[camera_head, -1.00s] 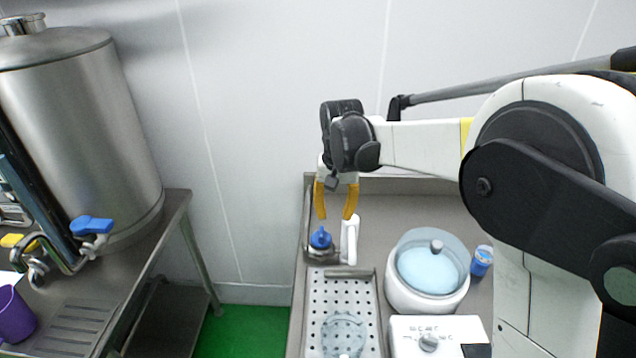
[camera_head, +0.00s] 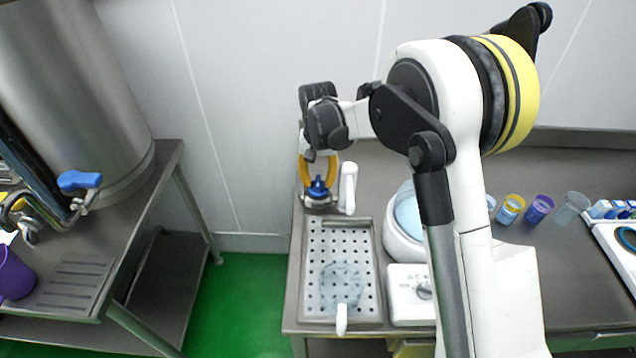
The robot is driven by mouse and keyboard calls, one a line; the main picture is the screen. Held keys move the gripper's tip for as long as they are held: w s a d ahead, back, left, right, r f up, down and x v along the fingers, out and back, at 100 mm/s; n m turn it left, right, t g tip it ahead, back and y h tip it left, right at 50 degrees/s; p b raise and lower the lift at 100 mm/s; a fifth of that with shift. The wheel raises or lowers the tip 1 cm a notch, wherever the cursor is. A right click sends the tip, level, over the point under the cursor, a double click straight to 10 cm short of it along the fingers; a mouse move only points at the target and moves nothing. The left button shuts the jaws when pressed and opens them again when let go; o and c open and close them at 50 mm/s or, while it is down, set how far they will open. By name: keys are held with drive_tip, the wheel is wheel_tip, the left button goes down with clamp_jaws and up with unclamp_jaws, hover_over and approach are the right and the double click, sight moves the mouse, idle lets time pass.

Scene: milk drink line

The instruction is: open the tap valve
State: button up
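A small tap with a blue knob (camera_head: 318,187) stands at the back edge of the drip tray on the right table. A white upright handle (camera_head: 348,188) is just right of it. My gripper (camera_head: 319,182) points down over the blue knob. Its two yellow fingers are spread, with the knob between or just behind their tips; contact cannot be told. Another tap with a blue lever handle (camera_head: 80,180) is on the steel tank (camera_head: 75,90) at the left, well away from my gripper.
The perforated drip tray (camera_head: 314,300) holds a clear glass vessel (camera_head: 343,285). A white pot (camera_head: 403,225) and a white control box (camera_head: 408,295) stand right of it. Several cups line the table further right. A purple cup (camera_head: 15,274) is at far left. Green floor separates the tables.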

drive_tip(key=shift+f, duration=0.1)
clamp_jaws()
drive_tip(key=shift+n, duration=0.4)
drive_tip(key=n, duration=0.4)
drive_tip(key=shift+n, duration=0.4)
drive_tip(key=n, duration=0.5)
drive_tip(key=shift+n+b, duration=0.3)
